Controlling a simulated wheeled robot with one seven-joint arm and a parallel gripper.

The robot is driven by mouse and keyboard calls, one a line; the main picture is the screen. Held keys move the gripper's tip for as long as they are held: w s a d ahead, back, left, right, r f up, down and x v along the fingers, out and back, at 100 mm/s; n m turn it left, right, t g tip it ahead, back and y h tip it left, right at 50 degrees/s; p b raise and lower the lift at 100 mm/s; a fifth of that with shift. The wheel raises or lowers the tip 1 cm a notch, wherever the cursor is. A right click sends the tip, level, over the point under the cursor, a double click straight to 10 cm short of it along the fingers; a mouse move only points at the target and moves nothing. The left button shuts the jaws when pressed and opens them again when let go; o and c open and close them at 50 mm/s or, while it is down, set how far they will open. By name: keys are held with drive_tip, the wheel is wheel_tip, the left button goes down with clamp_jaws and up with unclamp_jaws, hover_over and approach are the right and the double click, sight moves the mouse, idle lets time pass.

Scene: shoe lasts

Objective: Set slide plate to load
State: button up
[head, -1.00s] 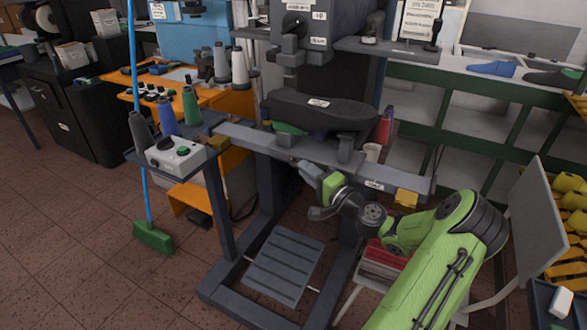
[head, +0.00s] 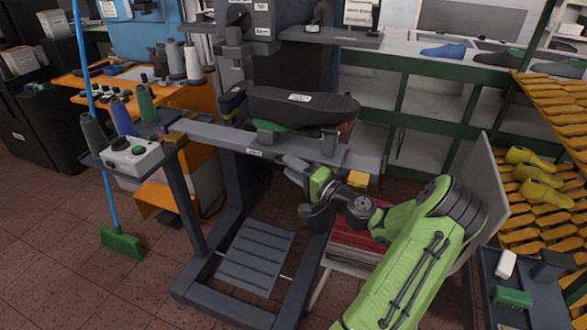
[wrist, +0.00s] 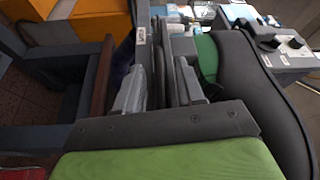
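The slide plate appears to be the dark, sole-shaped piece (head: 310,104) with a white label. It stands on grey supports above the long grey rail (head: 215,139), in front of the press. A green pad shows under its left part. In the wrist view its dark curved side (wrist: 255,85) is at the right. My gripper (head: 292,164) is at the front of the rail, below the plate. In the wrist view my two grey fingers (wrist: 160,88) stand close on either side of a thin dark upright part, apparently the slide's handle, mostly hidden. The rail label's text is unreadable.
Yellow blocks sit near the rail's left end (head: 175,138) and right end (head: 357,180). A control box (head: 132,155) and thread cones stand at the left. A broom (head: 122,243) leans nearby. A slatted pedal (head: 257,255) lies below the rail. A yellow rack (head: 555,110) is at the right.

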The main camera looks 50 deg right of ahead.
drive_tip(key=s+f+p, duration=0.1)
drive_tip(key=s+p, duration=0.1)
drive_tip(key=s, duration=1.3)
drive_tip(key=shift+s+a, duration=0.35)
